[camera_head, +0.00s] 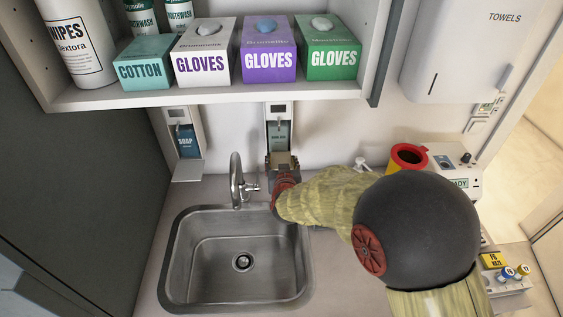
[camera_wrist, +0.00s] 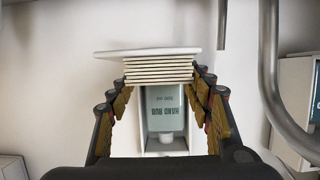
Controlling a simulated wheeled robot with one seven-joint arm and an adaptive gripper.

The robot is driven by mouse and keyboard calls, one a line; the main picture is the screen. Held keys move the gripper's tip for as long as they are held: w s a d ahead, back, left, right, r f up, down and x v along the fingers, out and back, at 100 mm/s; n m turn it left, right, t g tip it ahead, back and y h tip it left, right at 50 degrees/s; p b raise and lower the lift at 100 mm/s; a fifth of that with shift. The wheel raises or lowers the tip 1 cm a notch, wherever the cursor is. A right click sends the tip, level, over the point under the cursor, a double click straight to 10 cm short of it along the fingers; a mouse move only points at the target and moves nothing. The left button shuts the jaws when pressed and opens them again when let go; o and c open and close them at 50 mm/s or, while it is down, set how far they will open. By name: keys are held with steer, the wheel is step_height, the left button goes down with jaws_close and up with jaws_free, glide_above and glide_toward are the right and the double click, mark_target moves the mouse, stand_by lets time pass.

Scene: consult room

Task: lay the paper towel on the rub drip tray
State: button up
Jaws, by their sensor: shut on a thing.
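The rub dispenser (camera_head: 279,122) hangs on the wall behind the sink. The wrist view shows it upside down, with its lettered front (camera_wrist: 163,105) beyond my fingers. Its white drip tray (camera_wrist: 125,54) shows at the top of that view. The folded paper towel (camera_wrist: 160,69) is a cream, layered stack between my fingertips, right against the tray in the picture. I cannot tell whether it rests on the tray. My gripper (camera_head: 283,168) is shut on the towel at the dispenser's foot, its fingers on both sides of the stack. My gripper mostly hides the tray in the head view.
The tap (camera_head: 238,180) stands close left of my gripper, above the steel sink (camera_head: 190,262). A soap dispenser (camera_head: 186,138) hangs further left. A shelf (camera_head: 210,96) with glove boxes is overhead. A red-rimmed container (camera_head: 408,157) stands to the right.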

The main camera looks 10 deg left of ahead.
steer(key=o, duration=0.8)
steer(key=shift+o, duration=0.2)
steer(key=shift+s+r, duration=0.1)
steer(key=shift+r, duration=0.15)
steer(key=p+v, duration=0.1)
steer(key=v, duration=1)
steer(key=shift+s+p, duration=0.4)
steer(key=shift+d+r, duration=0.1)
